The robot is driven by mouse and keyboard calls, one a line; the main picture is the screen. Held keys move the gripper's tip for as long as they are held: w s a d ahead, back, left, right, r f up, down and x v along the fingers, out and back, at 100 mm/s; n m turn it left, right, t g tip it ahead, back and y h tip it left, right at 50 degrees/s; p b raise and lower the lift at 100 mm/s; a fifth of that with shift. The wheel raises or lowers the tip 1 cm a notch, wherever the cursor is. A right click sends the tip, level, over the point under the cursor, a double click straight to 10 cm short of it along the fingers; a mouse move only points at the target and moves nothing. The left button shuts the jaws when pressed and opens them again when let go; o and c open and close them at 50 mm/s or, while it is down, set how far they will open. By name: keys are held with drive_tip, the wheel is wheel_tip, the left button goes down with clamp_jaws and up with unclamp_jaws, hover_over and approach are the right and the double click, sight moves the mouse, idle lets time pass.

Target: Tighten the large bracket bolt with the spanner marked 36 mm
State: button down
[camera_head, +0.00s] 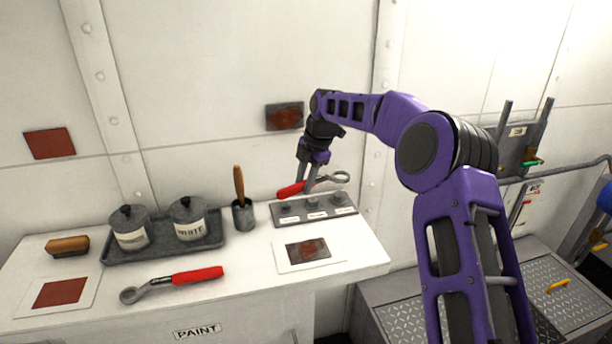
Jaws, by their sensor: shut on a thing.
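My gripper (307,183) is shut on a red-handled spanner (291,189) and holds it above the back right of the white bench. Its grey ring end (334,177) points right, apart from the plate below. The grey bracket plate (268,211) carries three bolts with white labels. The right-hand bolt (340,198) looks the largest and is below the ring end. A second red-handled spanner (199,275) lies at the front of the bench, its grey end to the left. Size marks on the spanners and plate labels are too small to read.
A dark tray (140,259) holds two lidded pots, one marked WHITE. A cup (243,215) with a wooden-handled tool stands between tray and plate. A brush (67,246) lies far left. Rusty sample cards (60,292) lie at the front left and before the plate (308,250).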

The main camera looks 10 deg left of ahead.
wheel_tip(320, 180, down, 4)
drive_tip(key=shift+s+f+b, duration=0.15)
drive_tip(key=shift+f+b, duration=0.1)
drive_tip(key=shift+b, duration=0.3)
drive_tip(key=shift+d+f, duration=0.2)
drive_tip(key=shift+f, duration=0.1)
drive_tip(key=d+n, duration=0.1)
drive_tip(key=s+d+n, duration=0.1)
drive_tip(key=n, duration=0.1)
drive_tip(key=s+d+n+g, duration=0.1)
drive_tip(key=d, duration=0.1)
drive_tip(key=shift+s+d+r, duration=0.1)
drive_tip(key=shift+s+r, duration=0.15)
drive_tip(key=shift+r, duration=0.15)
drive_tip(key=d+n, duration=0.2)
drive_tip(key=s+d+n+g+p, duration=0.1)
drive_tip(key=d+n, duration=0.1)
drive_tip(key=shift+f, duration=0.2)
drive_tip(key=shift+d+n, duration=0.6)
drive_tip(key=shift+d, duration=0.05)
drive_tip(key=shift+s, duration=0.1)
drive_tip(key=shift+f+b, duration=0.55)
drive_tip(key=shift+f, duration=0.7)
drive_tip(key=shift+a, duration=0.2)
